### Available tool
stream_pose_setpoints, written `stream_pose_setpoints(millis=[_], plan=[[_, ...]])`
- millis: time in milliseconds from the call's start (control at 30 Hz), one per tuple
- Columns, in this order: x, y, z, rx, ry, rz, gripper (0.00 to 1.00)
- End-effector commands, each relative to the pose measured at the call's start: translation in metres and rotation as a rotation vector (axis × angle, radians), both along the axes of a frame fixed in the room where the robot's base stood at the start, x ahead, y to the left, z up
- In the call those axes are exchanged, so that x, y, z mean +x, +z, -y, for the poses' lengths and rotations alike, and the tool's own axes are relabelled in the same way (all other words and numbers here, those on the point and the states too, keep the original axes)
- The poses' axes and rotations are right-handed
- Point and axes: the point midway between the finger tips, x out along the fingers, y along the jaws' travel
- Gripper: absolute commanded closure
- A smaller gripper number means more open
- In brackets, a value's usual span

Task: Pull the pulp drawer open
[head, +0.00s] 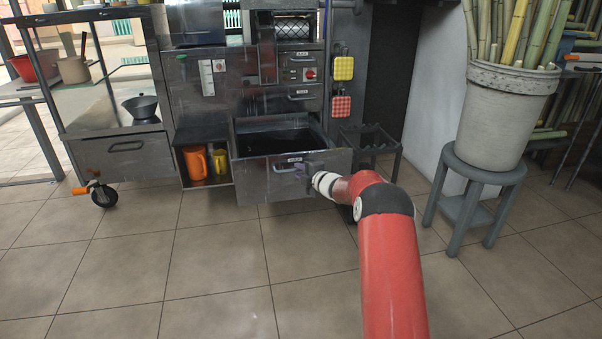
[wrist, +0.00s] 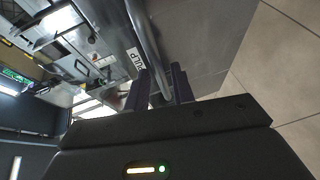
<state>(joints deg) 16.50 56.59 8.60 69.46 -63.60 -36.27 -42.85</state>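The pulp drawer (head: 262,180) is a grey metal drawer low in the press cabinet. It stands well out from the cabinet, and its dark inside shows from above. Its front with the PULP label (wrist: 136,60) fills the upper middle of the wrist view. The bar handle (wrist: 143,35) runs down between the two dark fingers of my gripper (wrist: 160,88), which appear closed on it. In the head view my red arm reaches to the right part of the drawer front, and the fingers there are hard to make out.
An open cubby with an orange jug (head: 195,162) and a yellow one is left of the drawer. A dark rack (head: 372,145) stands close on the right. A stool (head: 468,192) carries a bucket of cane (head: 502,115). The tiled floor in front is clear.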

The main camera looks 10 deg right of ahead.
Motion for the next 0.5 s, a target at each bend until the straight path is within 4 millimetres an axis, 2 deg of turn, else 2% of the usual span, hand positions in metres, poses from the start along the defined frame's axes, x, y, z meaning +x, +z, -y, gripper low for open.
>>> stream_pose_setpoints(millis=[333, 500], plan=[[-0.001, 0.001, 0.000, 0.000, 0.000, 0.000, 0.67], [-0.013, 0.004, 0.006, -0.001, -0.001, -0.001, 0.67]])
